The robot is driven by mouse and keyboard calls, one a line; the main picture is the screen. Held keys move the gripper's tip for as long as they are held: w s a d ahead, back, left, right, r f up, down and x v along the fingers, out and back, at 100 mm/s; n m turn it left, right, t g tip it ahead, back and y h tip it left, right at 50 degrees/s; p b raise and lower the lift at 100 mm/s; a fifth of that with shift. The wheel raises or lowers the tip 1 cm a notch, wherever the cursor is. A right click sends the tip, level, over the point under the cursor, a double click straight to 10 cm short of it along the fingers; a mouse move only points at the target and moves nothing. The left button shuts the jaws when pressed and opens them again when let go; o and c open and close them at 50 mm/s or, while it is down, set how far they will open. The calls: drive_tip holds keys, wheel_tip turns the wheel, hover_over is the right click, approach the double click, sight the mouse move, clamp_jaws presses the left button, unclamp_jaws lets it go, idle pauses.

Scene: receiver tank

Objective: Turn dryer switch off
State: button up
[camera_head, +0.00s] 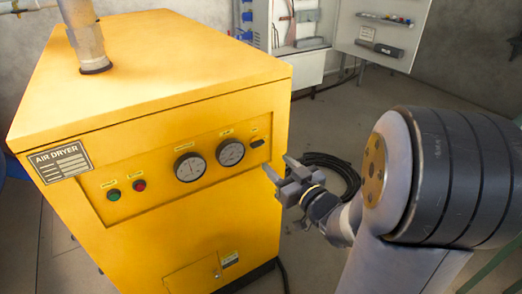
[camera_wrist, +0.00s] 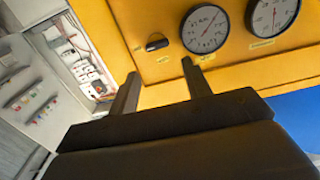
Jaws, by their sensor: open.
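The yellow air dryer (camera_head: 150,70) stands at the left in the head view, with its control panel facing me. The dryer switch (camera_head: 257,143) is a small black knob at the right end of the panel. It also shows in the wrist view (camera_wrist: 157,44), ahead of the fingertips and between them in the picture. My gripper (camera_head: 278,174) is open and empty, just right of the panel and a little below the switch in the head view. In the wrist view its two dark fingers (camera_wrist: 161,73) point toward the panel. I cannot tell the exact gap to the switch.
Two round gauges (camera_head: 190,167) (camera_head: 230,152) sit left of the switch. A green button (camera_head: 113,194) and a red one (camera_head: 139,185) are farther left. A black hose coil (camera_head: 335,172) lies on the floor behind my gripper. An open electrical cabinet (camera_head: 297,35) stands behind.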

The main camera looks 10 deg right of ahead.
sight(259, 144)
drive_tip(key=x, duration=0.9)
drive_tip(key=shift+d+b, duration=0.2)
drive_tip(key=shift+b, duration=0.1)
drive_tip(key=shift+c, duration=0.5)
drive_tip(key=c, duration=0.6)
